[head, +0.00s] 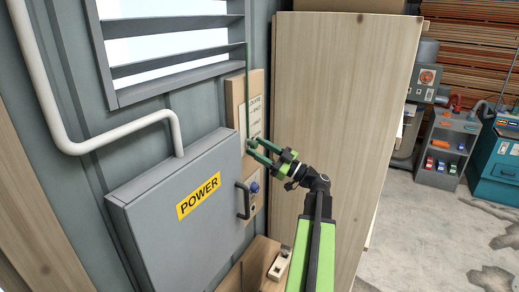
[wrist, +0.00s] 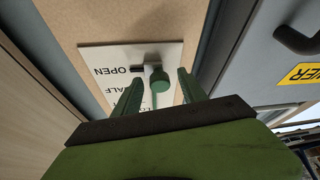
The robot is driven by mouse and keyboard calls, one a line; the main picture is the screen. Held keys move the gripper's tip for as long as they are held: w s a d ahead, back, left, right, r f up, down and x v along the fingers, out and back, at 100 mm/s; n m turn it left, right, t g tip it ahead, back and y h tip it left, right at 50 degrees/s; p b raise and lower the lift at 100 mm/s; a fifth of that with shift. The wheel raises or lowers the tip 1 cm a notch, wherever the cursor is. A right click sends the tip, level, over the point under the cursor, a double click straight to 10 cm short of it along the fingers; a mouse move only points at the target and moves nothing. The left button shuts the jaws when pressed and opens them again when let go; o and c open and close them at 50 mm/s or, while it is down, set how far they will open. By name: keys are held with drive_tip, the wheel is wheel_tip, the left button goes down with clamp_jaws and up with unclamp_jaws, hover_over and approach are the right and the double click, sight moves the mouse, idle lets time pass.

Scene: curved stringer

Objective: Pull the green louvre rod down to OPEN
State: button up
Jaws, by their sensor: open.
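The green louvre rod (head: 247,95) hangs from the grey louvre (head: 170,45) in front of a label plate (head: 256,115) on a wooden board. In the wrist view its round green knob (wrist: 158,80) sits beside the word OPEN on the label plate (wrist: 100,57), which appears upside down. A dark pointer stands between the knob and the word. HALF is partly hidden by a finger. My gripper (head: 251,147) is open at the rod's lower end, with one finger on each side of the knob. I cannot tell whether either finger touches it.
A grey POWER box (head: 180,215) with a handle (head: 242,200) juts out just left of my gripper. A large wooden panel (head: 340,110) stands close on the right. A blue button (head: 254,187) is below the plate. Floor is open at far right.

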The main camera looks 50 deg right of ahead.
drive_tip(key=b+v, duration=0.6)
drive_tip(key=v, duration=1.1)
drive_tip(key=shift+s, duration=0.2)
drive_tip(key=shift+d, duration=0.1)
